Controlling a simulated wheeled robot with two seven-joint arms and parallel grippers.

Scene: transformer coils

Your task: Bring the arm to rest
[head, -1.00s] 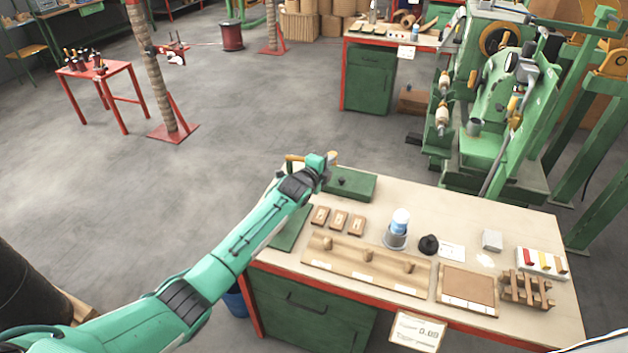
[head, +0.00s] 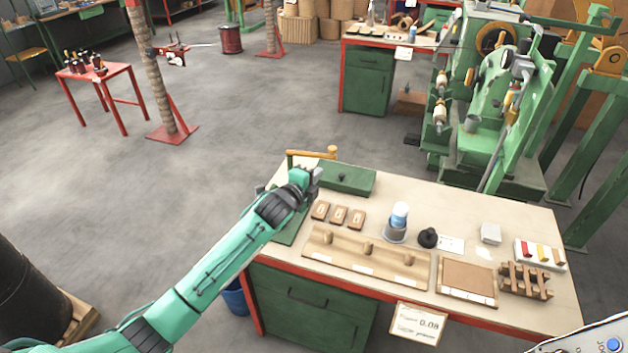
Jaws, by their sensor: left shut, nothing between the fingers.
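My left arm reaches in from the lower left, over the left edge of the workbench (head: 500,215). My left gripper (head: 314,178) is at the arm's end, small and dark, in front of a green box (head: 348,181). It is shut with nothing visible in it. From this angle I cannot tell its exact height above the bench. My right gripper is not in view.
On the bench are several small wooden blocks (head: 339,215), a pegged board (head: 330,250), a blue-and-white container (head: 398,218), a black knob (head: 427,238) and a wooden rack (head: 526,281). A green machine (head: 490,120) stands behind.

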